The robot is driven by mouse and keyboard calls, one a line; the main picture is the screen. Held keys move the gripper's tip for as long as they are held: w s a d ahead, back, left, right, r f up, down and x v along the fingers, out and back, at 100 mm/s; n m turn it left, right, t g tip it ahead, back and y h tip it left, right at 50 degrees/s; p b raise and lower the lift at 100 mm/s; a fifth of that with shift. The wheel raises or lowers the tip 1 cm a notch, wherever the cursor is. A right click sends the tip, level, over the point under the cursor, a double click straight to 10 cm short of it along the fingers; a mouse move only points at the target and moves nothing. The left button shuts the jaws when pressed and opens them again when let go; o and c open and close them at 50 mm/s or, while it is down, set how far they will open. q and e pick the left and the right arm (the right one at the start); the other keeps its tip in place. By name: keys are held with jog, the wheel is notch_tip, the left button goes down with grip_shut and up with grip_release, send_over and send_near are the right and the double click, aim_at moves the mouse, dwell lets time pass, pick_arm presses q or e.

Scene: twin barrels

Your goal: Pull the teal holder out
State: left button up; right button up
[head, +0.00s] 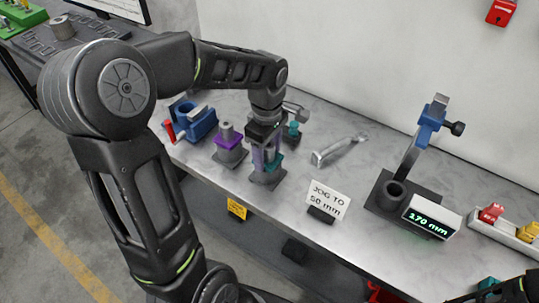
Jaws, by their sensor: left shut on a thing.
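A teal holder (275,162) sits low on a grey stand on the bench, near the front edge left of the middle. My left gripper (263,155) points down at it from above and is shut on it; the fingers hide part of the holder. A similar grey barrel with a purple collar (229,142) stands upright just to the left. Another small teal piece (293,130) shows behind my gripper, partly hidden. My right gripper is not in view; only a dark part of my right arm shows at the bottom right corner.
A blue vise (197,121) and red object stand at the left. Bare bench lies between.

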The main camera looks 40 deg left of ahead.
pick_arm(q)
jog(key=c, duration=0.3)
jog(key=shift+r+p, duration=0.45)
jog(key=shift+r, duration=0.3)
jog(key=shift+c, duration=0.2)
dwell(0.4)
jog(key=shift+r+p, duration=2.15)
jog(key=shift+r, duration=0.95)
